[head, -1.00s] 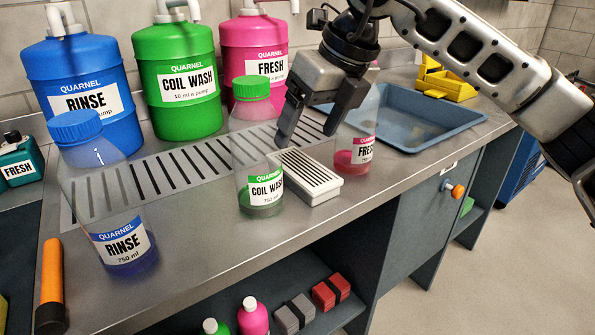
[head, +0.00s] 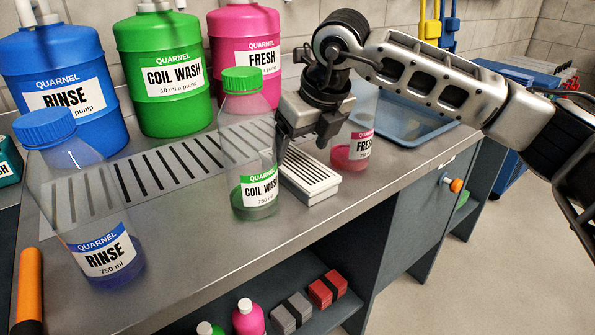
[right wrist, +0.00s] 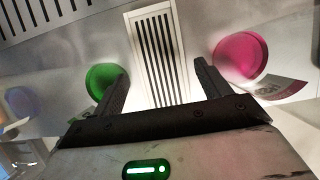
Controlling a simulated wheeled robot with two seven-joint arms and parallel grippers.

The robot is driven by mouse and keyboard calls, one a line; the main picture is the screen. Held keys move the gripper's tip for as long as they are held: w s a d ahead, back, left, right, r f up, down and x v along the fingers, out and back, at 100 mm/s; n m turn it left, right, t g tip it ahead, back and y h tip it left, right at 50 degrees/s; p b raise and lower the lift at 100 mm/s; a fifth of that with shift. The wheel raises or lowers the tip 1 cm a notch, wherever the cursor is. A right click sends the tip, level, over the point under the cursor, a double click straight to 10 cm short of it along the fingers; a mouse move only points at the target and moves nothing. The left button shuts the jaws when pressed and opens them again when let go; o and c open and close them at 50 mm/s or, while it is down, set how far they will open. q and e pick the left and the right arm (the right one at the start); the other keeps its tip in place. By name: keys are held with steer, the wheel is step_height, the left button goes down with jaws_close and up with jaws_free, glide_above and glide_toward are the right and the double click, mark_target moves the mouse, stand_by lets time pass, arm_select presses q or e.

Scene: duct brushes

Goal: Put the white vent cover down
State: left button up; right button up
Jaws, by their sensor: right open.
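The white vent cover (head: 311,176), a slotted block, lies flat on the steel bench between the clear COIL WASH bottle (head: 250,150) and the clear FRESH bottle (head: 350,155). My right gripper (head: 303,148) is open just above its far end, and the near end shows clear. In the right wrist view the vent cover (right wrist: 158,52) lies between the two spread fingers of the right gripper (right wrist: 160,75), with gaps on both sides. My right gripper partly hides the FRESH bottle in the head view. My left gripper is not in view.
A clear RINSE bottle (head: 95,225) stands at the front left. Blue, green and pink drums stand behind a slotted drain strip (head: 150,172). A blue tray (head: 415,125) is at the back right. The bench's front edge runs close before the cover.

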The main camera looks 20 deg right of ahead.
mark_target(296, 163)
steer(key=x, duration=0.5)
steer(key=shift+f, duration=0.1)
steer(key=c, duration=1)
